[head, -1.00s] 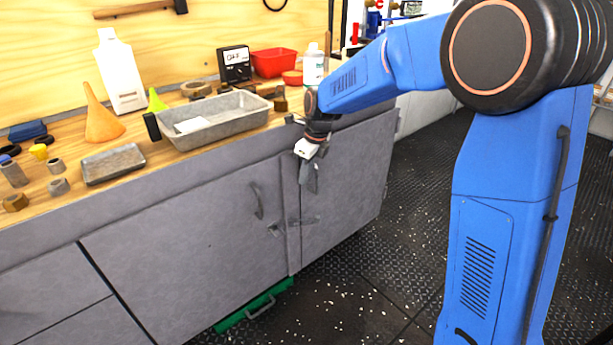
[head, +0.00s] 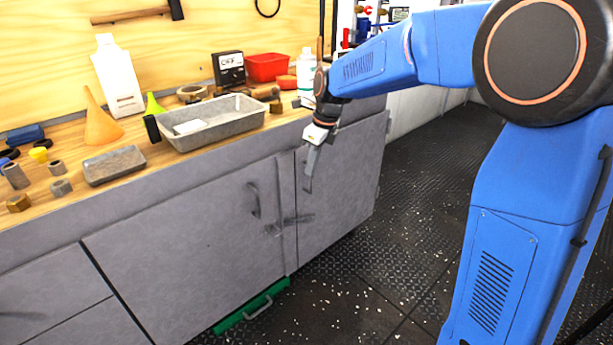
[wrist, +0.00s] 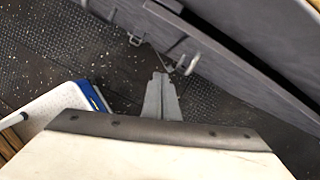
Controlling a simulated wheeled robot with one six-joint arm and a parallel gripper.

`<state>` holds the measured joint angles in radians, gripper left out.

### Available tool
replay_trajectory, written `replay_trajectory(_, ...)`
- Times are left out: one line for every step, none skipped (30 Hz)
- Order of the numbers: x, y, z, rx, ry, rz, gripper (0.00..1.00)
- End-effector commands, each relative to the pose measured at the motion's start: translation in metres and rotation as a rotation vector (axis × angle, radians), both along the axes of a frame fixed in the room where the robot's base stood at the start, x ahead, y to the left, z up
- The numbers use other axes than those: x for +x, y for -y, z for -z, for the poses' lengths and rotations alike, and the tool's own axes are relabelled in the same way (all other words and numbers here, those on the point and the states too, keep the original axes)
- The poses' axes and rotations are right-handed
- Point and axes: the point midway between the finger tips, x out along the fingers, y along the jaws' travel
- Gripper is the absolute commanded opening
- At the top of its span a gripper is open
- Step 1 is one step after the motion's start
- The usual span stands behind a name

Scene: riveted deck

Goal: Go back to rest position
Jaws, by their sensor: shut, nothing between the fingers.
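My gripper (head: 309,176) hangs from my blue arm in front of the grey workbench cabinet (head: 180,235), near the right door. Its fingers point down and are shut with nothing between them. In the wrist view my gripper (wrist: 160,78) shows as two grey fingers side by side, with the riveted deck below. It appears apart from the cabinet front.
The bench top holds a metal tray (head: 243,126), an orange funnel (head: 101,124), a white bottle (head: 120,85), and a red bin (head: 267,67). A green case (head: 252,305) lies under the cabinet. The dark floor (head: 400,220) right of the cabinet is clear.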

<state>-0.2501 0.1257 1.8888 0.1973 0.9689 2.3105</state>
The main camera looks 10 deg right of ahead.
Motion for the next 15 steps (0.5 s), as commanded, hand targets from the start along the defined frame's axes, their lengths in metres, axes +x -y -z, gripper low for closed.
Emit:
replay_trajectory(-0.002, 0.001, -0.008, 0.000, 0.001, 0.000, 0.00)
replay_trajectory(-0.003, 0.002, -0.012, -0.001, 0.001, 0.000, 0.00)
replay_trajectory(-0.003, 0.003, -0.017, -0.001, 0.001, 0.000, 0.00)
replay_trajectory(-0.004, 0.003, -0.020, -0.001, 0.001, 0.000, 0.00)
replay_trajectory(-0.005, 0.004, -0.022, -0.001, 0.001, 0.000, 0.00)
replay_trajectory(-0.005, 0.004, -0.025, -0.001, -0.001, 0.000, 0.00)
replay_trajectory(-0.006, 0.004, -0.027, -0.001, -0.001, 0.000, 0.00)
replay_trajectory(-0.006, 0.005, -0.028, -0.001, -0.001, 0.000, 0.00)
replay_trajectory(-0.007, 0.005, -0.030, -0.002, 0.001, -0.004, 0.00)
replay_trajectory(-0.009, 0.007, -0.032, -0.003, 0.003, -0.010, 0.00)
replay_trajectory(-0.011, 0.008, -0.033, -0.005, 0.007, -0.020, 0.00)
replay_trajectory(-0.015, 0.012, -0.036, -0.009, 0.016, -0.042, 0.00)
replay_trajectory(-0.019, 0.015, -0.038, -0.013, 0.024, -0.063, 0.00)
replay_trajectory(-0.024, 0.018, -0.041, -0.019, 0.034, -0.089, 0.00)
replay_trajectory(-0.032, 0.024, -0.045, -0.027, 0.051, -0.134, 0.00)
